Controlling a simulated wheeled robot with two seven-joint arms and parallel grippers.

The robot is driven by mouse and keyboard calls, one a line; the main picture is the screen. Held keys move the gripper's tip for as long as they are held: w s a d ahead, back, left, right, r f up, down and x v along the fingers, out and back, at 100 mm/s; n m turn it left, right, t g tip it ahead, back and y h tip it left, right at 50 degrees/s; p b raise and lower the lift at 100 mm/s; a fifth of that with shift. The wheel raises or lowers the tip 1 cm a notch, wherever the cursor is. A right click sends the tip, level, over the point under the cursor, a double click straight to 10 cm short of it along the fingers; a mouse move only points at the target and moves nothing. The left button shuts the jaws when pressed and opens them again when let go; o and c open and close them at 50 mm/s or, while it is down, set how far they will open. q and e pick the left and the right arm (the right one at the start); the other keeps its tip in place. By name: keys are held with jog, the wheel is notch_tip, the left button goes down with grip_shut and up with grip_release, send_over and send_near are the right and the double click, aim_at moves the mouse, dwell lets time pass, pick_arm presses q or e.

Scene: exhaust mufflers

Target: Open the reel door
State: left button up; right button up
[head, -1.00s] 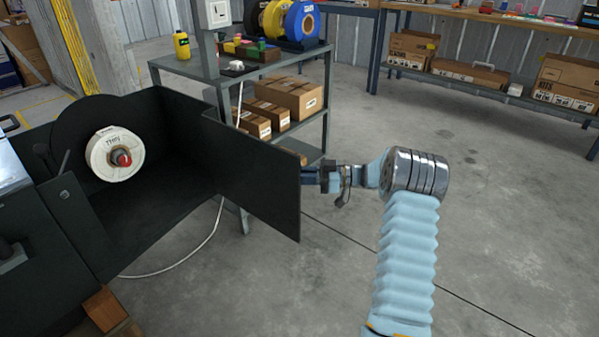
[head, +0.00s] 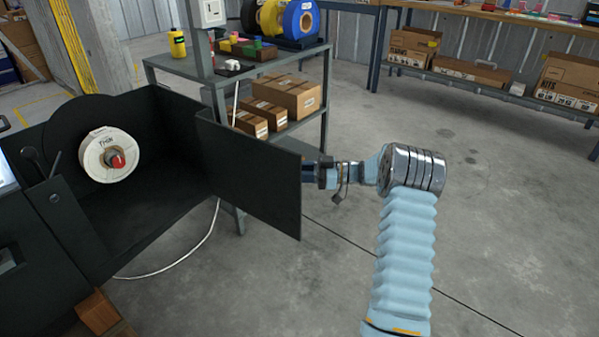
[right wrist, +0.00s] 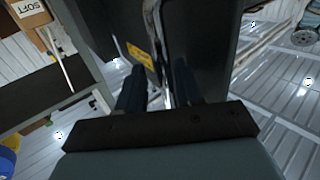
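The reel door (head: 247,175) is a dark panel standing swung out from the dark reel housing (head: 130,225), so the inside is exposed. A white reel (head: 97,157) with a red hub sits inside. My right arm reaches the door's outer side near its free edge; the fingertips are hidden behind the panel in the head view. In the right wrist view my right gripper's (right wrist: 160,88) two dark fingers are apart, with a visible gap. A shiny curved metal handle (right wrist: 153,22) runs down between them, beside a dark panel with a yellow label (right wrist: 140,55). My left gripper is not in view.
A grey shelf unit (head: 235,68) with cardboard boxes (head: 287,95) and coloured spools (head: 300,20) stands behind the door. A workbench (head: 500,20) with boxes below is at the back right. The floor on the right is clear.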

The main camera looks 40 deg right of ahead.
jog(key=shift+s, duration=0.1)
jog(key=v, duration=1.3)
jog(key=shift+s+d, duration=0.25)
jog(key=shift+d, duration=0.05)
